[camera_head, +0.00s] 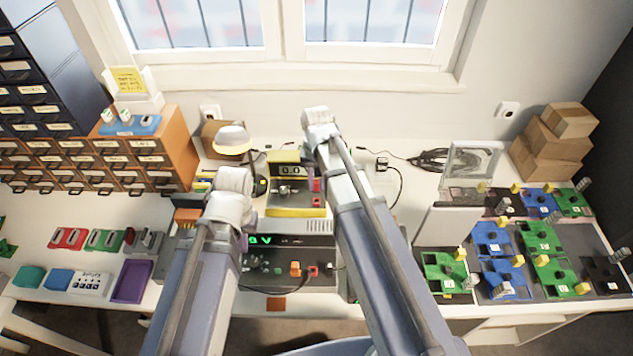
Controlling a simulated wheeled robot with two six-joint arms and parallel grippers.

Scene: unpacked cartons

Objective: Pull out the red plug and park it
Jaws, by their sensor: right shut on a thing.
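A yellow-framed meter (290,171) reading 0.0 stands at the bench's middle, with red parts (316,186) on its right side beside my right arm. I cannot tell whether one of these is the red plug. In front is a dark unit with a green display (262,240). An orange-red plug-like piece (295,268) and a small red piece (313,271) sit on its front. My right arm reaches over the meter's right side, and my left arm ends left of the meter. The jaws of both grippers are hidden, and so is anything held in them.
Wooden drawers (150,165) stand left, behind small red and green boxes (70,238) and a purple tray (132,282). Green and blue boards (545,240) fill the right.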

